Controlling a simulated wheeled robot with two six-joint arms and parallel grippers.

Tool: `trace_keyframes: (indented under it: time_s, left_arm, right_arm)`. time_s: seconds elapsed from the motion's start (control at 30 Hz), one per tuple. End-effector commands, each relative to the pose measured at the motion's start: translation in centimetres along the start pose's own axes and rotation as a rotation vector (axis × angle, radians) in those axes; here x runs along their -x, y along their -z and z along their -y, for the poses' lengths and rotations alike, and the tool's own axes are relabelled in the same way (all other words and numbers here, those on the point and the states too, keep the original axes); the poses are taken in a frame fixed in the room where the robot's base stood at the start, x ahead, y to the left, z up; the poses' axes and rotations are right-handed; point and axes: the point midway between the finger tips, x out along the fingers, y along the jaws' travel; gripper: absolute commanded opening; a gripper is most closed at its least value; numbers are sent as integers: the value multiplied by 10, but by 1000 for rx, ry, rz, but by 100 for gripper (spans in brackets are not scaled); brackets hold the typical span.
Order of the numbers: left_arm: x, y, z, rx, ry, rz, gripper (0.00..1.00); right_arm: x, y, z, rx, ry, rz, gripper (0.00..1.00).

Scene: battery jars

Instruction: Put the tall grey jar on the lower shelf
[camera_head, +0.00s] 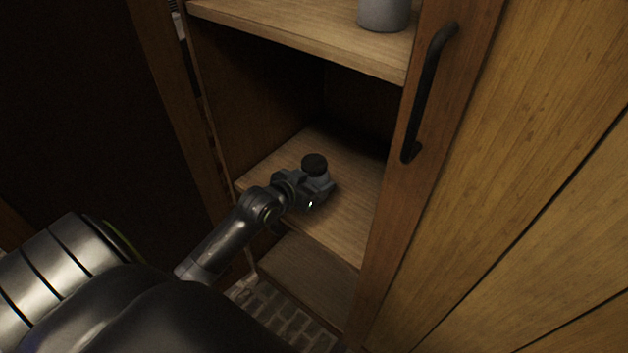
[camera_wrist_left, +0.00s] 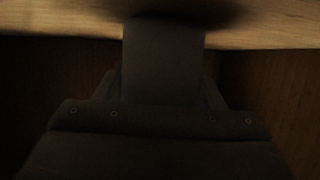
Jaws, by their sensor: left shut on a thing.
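My left gripper (camera_head: 316,185) reaches into the open cabinet and is shut on a grey jar with a dark lid (camera_head: 314,163). The jar is upright over the lower shelf (camera_head: 350,207), near its front left part. In the dim left wrist view the jar (camera_wrist_left: 162,62) is a dark block between the fingers, and its end meets or nearly meets a pale wood board (camera_wrist_left: 262,28). I cannot tell whether it touches the shelf. The gripper hides much of the jar's body. My right gripper is not in view.
Another grey jar (camera_head: 383,13) stands on the upper shelf (camera_head: 310,37), cut off by the picture's top. The cabinet door (camera_head: 440,150) with a black handle (camera_head: 430,92) stands at the right. The lower shelf's back and right look clear but dark. A brick floor (camera_head: 285,318) lies below.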

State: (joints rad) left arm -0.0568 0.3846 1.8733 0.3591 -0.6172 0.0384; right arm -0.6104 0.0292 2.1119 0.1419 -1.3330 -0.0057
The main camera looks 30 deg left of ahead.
Motion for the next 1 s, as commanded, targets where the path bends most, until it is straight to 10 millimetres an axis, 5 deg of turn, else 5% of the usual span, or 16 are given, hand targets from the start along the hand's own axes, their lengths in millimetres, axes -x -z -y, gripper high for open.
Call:
trace_keyframes:
  time_s: [0.07,0.1,0.27,0.67,1.0]
  left_arm:
    - [-1,-1,0,0,0,-2,30]
    - [-1,-3,0,0,0,1,64]
    - [-1,-2,0,0,0,1,85]
    - [6,0,0,-1,1,2,85]
    - [72,1,1,-3,1,4,85]
  right_arm:
    - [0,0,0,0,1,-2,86]
    - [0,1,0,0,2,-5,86]
    - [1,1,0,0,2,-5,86]
    - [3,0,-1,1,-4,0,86]
    - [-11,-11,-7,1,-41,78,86]
